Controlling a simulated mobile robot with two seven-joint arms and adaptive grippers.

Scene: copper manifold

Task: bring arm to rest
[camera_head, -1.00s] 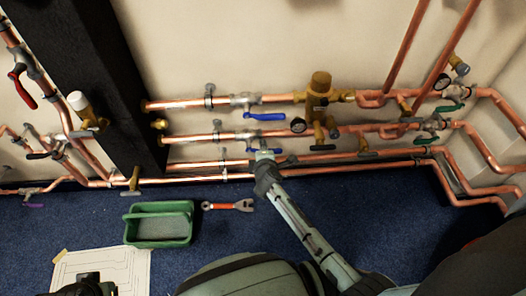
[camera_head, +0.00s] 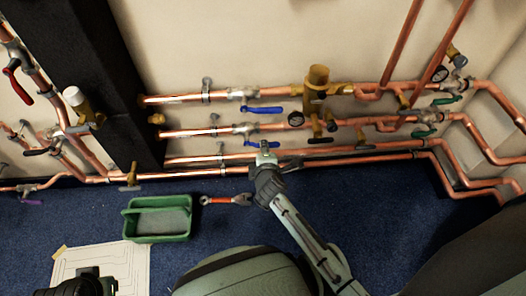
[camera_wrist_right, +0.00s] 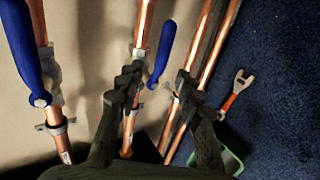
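My right gripper (camera_head: 265,154) is in front of the lower pipes, near the lower blue lever (camera_head: 251,144) in the head view. In the right wrist view, the gripper (camera_wrist_right: 155,88) has its two dark fingers spread, with nothing held between them. The lower blue lever (camera_wrist_right: 163,54) appears beyond the fingertips, and the upper blue lever (camera_wrist_right: 25,52) is left of them. Whether the gripper touches a pipe or lever cannot be told. A dark part at the bottom left of the head view, seemingly my left gripper (camera_head: 84,285), is cut off by the frame edge; its fingers are unclear.
Copper pipes (camera_head: 200,133) run along the cream wall past a black post (camera_head: 92,70). A green tray (camera_head: 157,237), a red-handled wrench (camera_head: 226,200) and a white sheet (camera_head: 128,258) lie on the blue floor. Open carpet (camera_head: 390,215) is at right.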

